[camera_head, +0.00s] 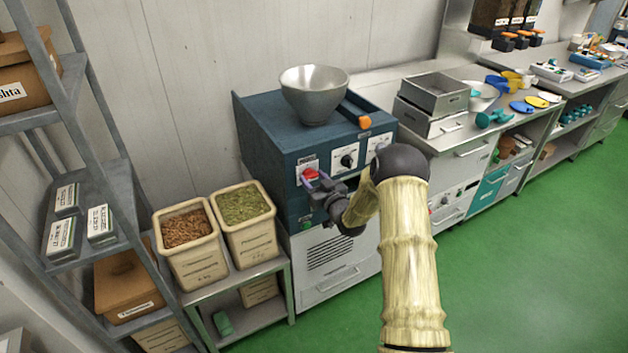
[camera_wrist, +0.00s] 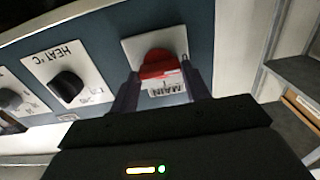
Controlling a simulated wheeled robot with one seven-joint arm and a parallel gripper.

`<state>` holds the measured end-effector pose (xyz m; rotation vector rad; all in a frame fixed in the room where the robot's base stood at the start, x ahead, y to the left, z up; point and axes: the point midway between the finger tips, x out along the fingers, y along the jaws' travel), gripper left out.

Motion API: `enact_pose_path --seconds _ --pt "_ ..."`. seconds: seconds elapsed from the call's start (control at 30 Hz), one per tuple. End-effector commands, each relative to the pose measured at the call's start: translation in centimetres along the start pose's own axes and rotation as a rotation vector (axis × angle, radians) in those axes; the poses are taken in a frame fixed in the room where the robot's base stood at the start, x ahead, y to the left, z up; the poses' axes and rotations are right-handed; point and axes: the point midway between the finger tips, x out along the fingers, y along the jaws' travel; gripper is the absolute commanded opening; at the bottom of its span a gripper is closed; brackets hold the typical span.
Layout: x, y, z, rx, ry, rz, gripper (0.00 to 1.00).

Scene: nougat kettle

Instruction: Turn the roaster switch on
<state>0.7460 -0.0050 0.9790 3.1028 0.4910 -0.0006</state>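The roaster (camera_head: 268,138) is a dark blue machine with a metal hopper on top, at the middle of the head view. Its red switch (camera_head: 310,175) sits at the left of the front panel. In the wrist view the red switch (camera_wrist: 158,66) is on a white plate, above an upside-down MAIN label (camera_wrist: 166,88). My gripper (camera_head: 322,188) is at the panel. In the wrist view my gripper (camera_wrist: 160,85) has its fingers apart, one on each side of the switch. Narrow gaps seem to show; contact is unclear.
A black HEAT knob (camera_wrist: 67,87) is beside the switch in the wrist view. Two filled bins (camera_head: 192,262) stand on a low metal table left of the roaster. A shelf (camera_head: 90,245) is further left. A counter with trays (camera_head: 436,95) is at right. Green floor is free at right.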

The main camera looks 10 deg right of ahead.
Motion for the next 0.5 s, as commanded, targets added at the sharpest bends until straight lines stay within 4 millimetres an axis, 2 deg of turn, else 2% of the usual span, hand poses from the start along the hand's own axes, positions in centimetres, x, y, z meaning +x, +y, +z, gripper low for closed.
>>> enact_pose_path --seconds 0.03,0.1,0.5 --pt "-0.01 -0.02 -0.01 0.0 0.0 -0.001 0.34" --pt "-0.01 -0.02 -0.01 0.0 0.0 -0.001 0.24" --pt "-0.05 0.07 0.13 0.05 0.0 0.0 0.24"
